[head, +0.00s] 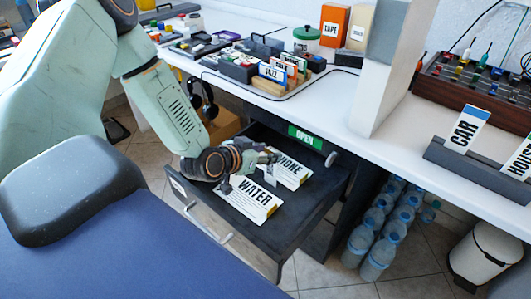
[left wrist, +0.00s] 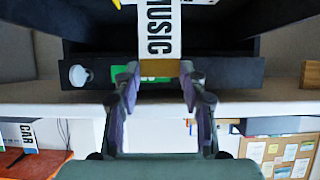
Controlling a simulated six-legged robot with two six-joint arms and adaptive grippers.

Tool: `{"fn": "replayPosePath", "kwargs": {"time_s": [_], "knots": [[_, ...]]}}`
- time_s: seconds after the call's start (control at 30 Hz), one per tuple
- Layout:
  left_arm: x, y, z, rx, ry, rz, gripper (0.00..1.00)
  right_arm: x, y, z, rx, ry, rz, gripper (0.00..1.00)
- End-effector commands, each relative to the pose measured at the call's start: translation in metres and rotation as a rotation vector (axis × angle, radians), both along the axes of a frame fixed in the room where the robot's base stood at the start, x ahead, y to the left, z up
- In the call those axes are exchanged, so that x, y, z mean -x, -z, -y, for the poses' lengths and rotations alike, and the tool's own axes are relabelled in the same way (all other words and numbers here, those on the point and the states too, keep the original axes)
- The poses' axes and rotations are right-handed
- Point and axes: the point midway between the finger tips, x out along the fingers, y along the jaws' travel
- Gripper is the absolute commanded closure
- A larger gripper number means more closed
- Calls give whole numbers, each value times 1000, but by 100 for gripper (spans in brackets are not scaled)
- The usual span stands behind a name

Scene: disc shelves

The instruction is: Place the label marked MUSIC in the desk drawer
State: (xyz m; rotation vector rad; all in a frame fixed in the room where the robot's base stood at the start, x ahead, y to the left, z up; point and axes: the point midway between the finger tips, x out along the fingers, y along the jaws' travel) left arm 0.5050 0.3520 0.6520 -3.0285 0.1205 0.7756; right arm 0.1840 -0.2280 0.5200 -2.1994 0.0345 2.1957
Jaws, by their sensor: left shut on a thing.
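The MUSIC label (left wrist: 160,28) is a white card with black letters and a tan edge in the left wrist view. My left gripper (left wrist: 158,72) is shut on that tan edge. In the head view the left gripper (head: 268,158) is over the open dark desk drawer (head: 268,236); I cannot make out the MUSIC word there. A WATER label (head: 252,196) lies in the drawer. Another label ending in ONE (head: 296,170) lies behind it, partly hidden by the gripper. I cannot tell whether the MUSIC label touches the drawer. My right gripper is not in view.
A green OPEN sign (head: 305,137) is on the desk front above the drawer. A rack of labels, including JAZZ (head: 272,73), stands on the white desktop (head: 325,100). A CAR label (head: 468,127) stands in a dark holder at right. Water bottles (head: 378,250) stand right of the drawer.

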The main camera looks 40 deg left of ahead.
Motion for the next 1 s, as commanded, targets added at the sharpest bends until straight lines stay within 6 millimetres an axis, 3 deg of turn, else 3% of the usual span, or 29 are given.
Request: {"fn": "replayPosePath", "kwargs": {"time_s": [0.07,0.1,0.37,0.77,1.0], "knots": [[0,4,0,-1,0,-1,68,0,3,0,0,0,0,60],[0,4,0,0,0,-1,56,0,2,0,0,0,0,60],[0,3,0,0,0,-1,35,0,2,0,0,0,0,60],[0,-4,0,1,0,0,35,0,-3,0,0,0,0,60],[26,-20,-3,5,-5,-1,35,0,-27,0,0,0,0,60]]}}
